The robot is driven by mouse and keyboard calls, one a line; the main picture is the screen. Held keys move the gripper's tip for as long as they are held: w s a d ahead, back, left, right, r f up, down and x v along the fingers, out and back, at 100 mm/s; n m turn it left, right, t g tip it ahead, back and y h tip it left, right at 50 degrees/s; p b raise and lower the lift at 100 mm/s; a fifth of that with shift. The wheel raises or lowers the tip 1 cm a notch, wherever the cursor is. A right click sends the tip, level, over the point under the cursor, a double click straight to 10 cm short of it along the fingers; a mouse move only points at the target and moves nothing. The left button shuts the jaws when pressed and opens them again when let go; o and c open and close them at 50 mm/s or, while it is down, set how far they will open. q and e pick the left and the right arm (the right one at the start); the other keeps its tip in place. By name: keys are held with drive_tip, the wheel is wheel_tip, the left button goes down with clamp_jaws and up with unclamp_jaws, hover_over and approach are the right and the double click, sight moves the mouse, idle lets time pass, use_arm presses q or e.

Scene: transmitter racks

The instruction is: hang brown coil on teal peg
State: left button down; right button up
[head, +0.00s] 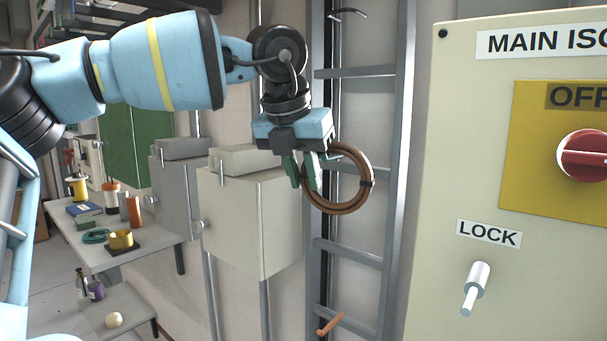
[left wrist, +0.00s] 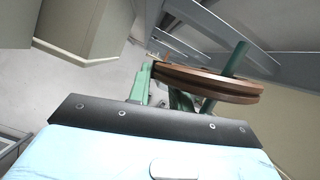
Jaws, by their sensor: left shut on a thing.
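The brown coil (head: 350,208) is a ring with dark bands, upright in front of the grey ladder-like rack. My left gripper (head: 304,184) is shut on its left side, with green fingers. The teal peg (head: 333,156) shows just under the coil's top, within the ring's outline. In the left wrist view the coil (left wrist: 215,86) is nearly edge-on, and the teal peg (left wrist: 238,57) rises from its opening, so the ring appears to be around the peg. I cannot tell whether the coil rests on it. My right gripper is out of view.
A black peg (head: 349,12) is higher on the rack, an orange one (head: 329,324) lower. The cream isolator panel (head: 440,150) with a protruding lock handle (head: 476,283) stands close at right. A cream box (head: 250,220) is at left, beyond it a cluttered table (head: 150,247).

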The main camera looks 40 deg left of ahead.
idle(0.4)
use_arm(q)
drive_tip(key=c, duration=1.2)
unclamp_jaws()
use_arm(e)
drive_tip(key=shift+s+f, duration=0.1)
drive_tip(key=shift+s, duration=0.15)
use_arm(q)
drive_tip(key=v, duration=0.8)
drive_tip(key=shift+a, duration=0.1)
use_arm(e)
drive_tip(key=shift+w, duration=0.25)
